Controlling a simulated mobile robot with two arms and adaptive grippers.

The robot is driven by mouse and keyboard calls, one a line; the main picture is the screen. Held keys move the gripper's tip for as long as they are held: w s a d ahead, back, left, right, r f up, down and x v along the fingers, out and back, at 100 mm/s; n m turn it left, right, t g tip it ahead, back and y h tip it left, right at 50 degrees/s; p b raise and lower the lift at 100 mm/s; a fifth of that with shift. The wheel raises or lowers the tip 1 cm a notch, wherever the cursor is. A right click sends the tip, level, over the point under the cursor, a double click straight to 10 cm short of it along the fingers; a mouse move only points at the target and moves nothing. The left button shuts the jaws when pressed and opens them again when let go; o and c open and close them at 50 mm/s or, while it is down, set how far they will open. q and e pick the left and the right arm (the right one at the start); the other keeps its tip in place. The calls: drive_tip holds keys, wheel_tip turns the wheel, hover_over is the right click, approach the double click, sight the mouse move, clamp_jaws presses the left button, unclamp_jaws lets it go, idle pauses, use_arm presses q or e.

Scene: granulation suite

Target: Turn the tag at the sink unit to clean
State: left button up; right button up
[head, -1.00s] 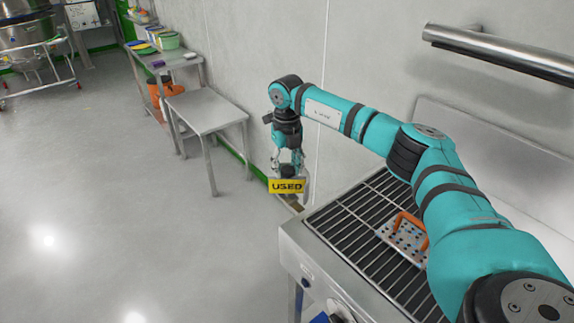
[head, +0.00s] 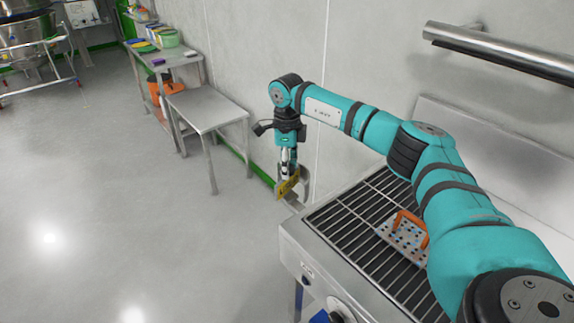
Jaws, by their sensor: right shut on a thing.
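The tag (head: 288,184) is a small yellow plate with dark lettering. It is turned nearly edge-on and tilted in the head view, so I cannot read its word. It is at the far left corner of the sink unit (head: 297,238), a steel unit with a slatted grate on top. My right gripper (head: 287,172) points down from the wrist and is shut on the tag from above. My left gripper is not in view.
A perforated plate with an orange handle (head: 410,230) lies on the grate. A steel rail (head: 500,52) is on the wall at upper right. A low steel table (head: 205,108) stands at the wall beyond. The floor at left is clear.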

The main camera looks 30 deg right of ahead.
drive_tip(key=n, duration=0.7)
drive_tip(key=shift+r, duration=0.15)
drive_tip(key=n, duration=0.4)
drive_tip(key=shift+n+b, duration=0.3)
drive_tip(key=shift+n, duration=1.6)
drive_tip(key=shift+w, duration=0.1)
drive_tip(key=o, duration=0.9)
drive_tip(key=shift+o, duration=1.4)
wheel_tip(320, 180, up, 12)
